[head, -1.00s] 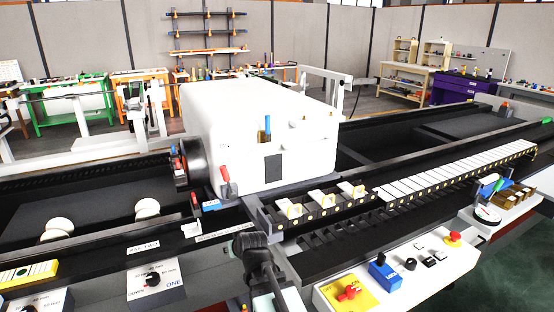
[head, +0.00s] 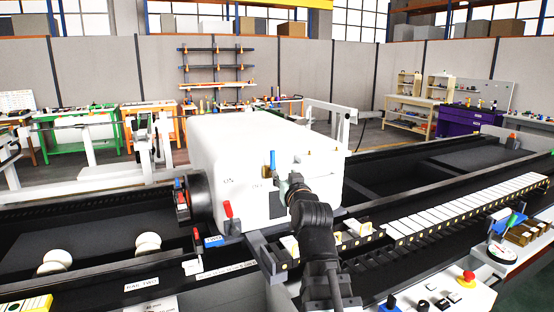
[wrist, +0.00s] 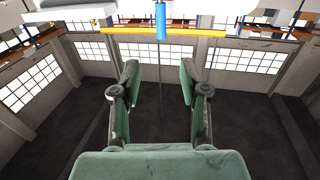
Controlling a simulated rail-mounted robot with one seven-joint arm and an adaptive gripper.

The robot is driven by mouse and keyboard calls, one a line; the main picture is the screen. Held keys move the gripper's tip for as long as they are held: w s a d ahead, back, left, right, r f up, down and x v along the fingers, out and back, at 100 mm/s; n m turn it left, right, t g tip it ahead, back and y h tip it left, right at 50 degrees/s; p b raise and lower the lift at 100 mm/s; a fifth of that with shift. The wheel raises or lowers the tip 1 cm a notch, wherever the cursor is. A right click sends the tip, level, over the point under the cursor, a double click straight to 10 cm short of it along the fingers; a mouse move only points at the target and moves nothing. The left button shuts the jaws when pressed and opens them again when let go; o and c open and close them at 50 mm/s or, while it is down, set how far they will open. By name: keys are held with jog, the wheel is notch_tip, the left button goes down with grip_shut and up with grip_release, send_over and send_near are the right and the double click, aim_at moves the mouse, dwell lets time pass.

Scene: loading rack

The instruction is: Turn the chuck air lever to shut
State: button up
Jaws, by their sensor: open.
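A blue upright lever handle (head: 272,160) stands at the near face of the white machine housing (head: 240,150). A blue handle also shows at the top middle of the wrist view (wrist: 160,20), beyond my fingertips. A red-handled lever (head: 228,209) stands lower left on the housing. No readable label shows which one is the chuck air lever. My gripper (wrist: 158,82) is open, with nothing between its green-padded fingers. In the head view its dark wrist is just right of the blue handle and hides part of the housing's near face. I cannot see contact with the handle.
A rack with white blocks (head: 455,212) runs to the right of my arm. A control panel with a red button (head: 467,279) is at lower right. Another red lever (head: 196,238) stands in front of the housing. Dark rails run left and right.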

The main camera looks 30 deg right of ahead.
aim_at(273, 159)
jog(key=p+x, duration=0.3)
jog(key=x, duration=1.2)
jog(key=shift+w, duration=0.4)
jog(key=shift+w+d+f, duration=0.15)
jog(key=shift+w, duration=0.4)
grip_shut()
